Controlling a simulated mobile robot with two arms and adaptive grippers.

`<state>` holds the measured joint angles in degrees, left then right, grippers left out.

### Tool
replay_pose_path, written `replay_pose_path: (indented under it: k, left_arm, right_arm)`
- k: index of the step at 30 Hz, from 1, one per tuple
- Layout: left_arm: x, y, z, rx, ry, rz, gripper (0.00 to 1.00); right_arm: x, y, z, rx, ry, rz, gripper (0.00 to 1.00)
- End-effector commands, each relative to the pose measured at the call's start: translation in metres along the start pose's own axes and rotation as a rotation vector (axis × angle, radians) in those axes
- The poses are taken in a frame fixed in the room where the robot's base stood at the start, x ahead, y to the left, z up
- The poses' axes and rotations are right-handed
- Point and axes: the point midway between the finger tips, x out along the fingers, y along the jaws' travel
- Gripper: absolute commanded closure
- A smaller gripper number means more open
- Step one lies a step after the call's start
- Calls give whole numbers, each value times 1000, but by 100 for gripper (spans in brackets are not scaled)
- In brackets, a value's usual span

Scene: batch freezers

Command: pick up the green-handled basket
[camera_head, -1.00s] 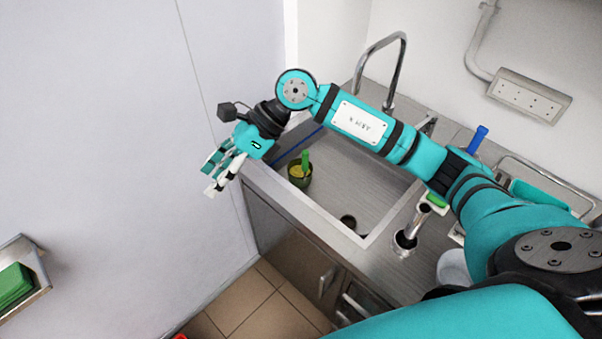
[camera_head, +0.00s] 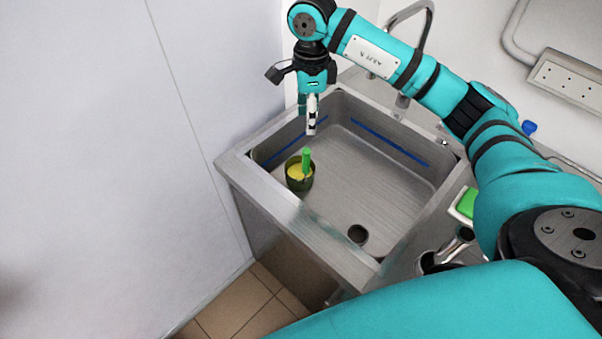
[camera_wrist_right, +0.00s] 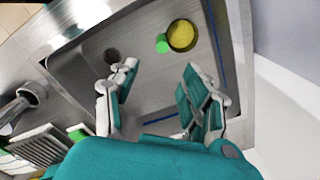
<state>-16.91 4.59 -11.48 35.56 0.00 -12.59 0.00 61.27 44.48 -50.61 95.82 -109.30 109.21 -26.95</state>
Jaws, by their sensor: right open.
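The green-handled basket (camera_head: 299,180) is a small dark round basket with yellow contents and an upright green handle (camera_head: 306,162). It stands in the left part of the steel sink, in the head view. It also shows from above in the right wrist view (camera_wrist_right: 182,35), beyond my fingertips. My right gripper (camera_head: 311,130) points down above the sink, behind the basket and apart from it. Its fingers are spread and empty in the wrist view (camera_wrist_right: 160,80). My left gripper is in neither view.
The steel sink (camera_head: 265,205) has raised walls around the basket, and a drain hole (camera_head: 357,234) in its floor. A curved faucet (camera_head: 430,30) rises at the back. A green-topped item (camera_head: 466,203) sits on the right counter. A plain wall (camera_head: 90,150) stands at left.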

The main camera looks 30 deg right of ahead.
Motion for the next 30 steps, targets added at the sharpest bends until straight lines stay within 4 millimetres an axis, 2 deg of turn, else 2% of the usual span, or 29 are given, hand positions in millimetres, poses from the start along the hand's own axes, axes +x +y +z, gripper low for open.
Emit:
replay_pose_path:
  k: [1,4,12,15,19,23,27,30]
  left_arm:
    - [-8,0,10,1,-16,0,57]
    - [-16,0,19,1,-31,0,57]
    - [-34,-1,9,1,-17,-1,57]
    - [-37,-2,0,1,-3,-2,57]
    - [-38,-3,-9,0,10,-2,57]
    - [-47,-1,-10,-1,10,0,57]
    - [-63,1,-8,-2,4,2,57]
    - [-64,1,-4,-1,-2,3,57]
  right_arm:
    - [7,1,-1,1,4,6,52]
    - [28,2,-1,0,4,8,52]
    - [85,2,0,0,3,6,52]
    - [99,1,0,1,0,5,52]
    - [108,1,0,0,1,2,52]
    - [117,0,2,0,1,5,52]
    - [138,-1,4,1,1,7,52]
    - [152,-2,4,0,0,4,52]
